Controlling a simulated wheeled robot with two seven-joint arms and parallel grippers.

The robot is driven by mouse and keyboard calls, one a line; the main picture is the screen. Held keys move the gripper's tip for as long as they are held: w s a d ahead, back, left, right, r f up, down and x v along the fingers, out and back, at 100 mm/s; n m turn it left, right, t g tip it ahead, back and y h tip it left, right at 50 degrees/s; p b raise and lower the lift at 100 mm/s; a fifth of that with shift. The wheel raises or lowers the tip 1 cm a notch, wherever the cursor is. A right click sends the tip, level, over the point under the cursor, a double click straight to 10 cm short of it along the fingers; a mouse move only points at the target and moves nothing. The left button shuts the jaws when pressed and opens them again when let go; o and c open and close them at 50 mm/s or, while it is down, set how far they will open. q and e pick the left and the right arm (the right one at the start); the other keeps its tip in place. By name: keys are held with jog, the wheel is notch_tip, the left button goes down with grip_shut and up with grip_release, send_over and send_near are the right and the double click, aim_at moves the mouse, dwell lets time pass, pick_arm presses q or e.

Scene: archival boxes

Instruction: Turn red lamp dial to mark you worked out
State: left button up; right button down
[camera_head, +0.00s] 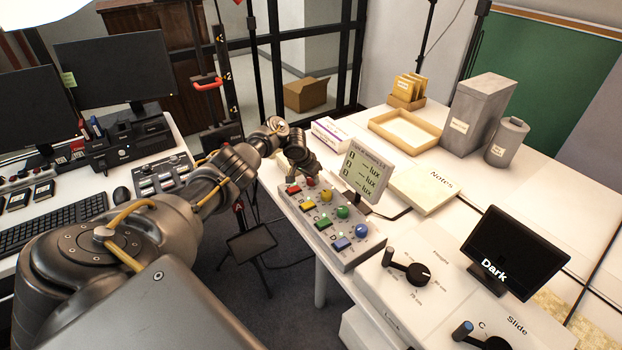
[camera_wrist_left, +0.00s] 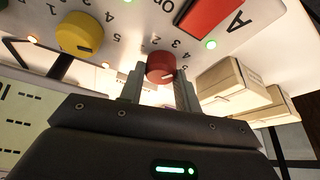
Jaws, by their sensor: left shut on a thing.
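The red dial (camera_head: 311,181) sits at the far end of the grey lamp box (camera_head: 350,253), behind the red button (camera_head: 293,189). My left gripper (camera_head: 304,168) reaches down over it. In the left wrist view, the red dial (camera_wrist_left: 160,66) is between the two fingers of my left gripper (camera_wrist_left: 159,88), which is shut on it. Printed numbers show around the dial, but its exact setting is hard to read. The lux display (camera_head: 364,172) stands behind the box, with several rows of dashes before "lux". My right gripper is not in view.
Yellow (camera_head: 326,196), green (camera_head: 342,212) and blue (camera_head: 361,230) dials line the same box. A Focus dial (camera_head: 419,274) and a "Dark" screen (camera_head: 513,250) stand to the right. A notes pad (camera_head: 428,188) and tray (camera_head: 432,134) lie behind.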

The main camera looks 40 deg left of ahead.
pick_arm(q)
jog(key=shift+a+m+h+b, duration=0.1)
jog(key=shift+m+h+b, duration=0.3)
jog(key=shift+m+b, duration=0.5)
jog(key=o, duration=1)
jog(key=p+v, duration=0.2)
jog(key=v, duration=0.8)
jog(key=shift+s+r, duration=0.1)
jog(key=shift+r, duration=0.3)
jog(key=shift+f, duration=0.1)
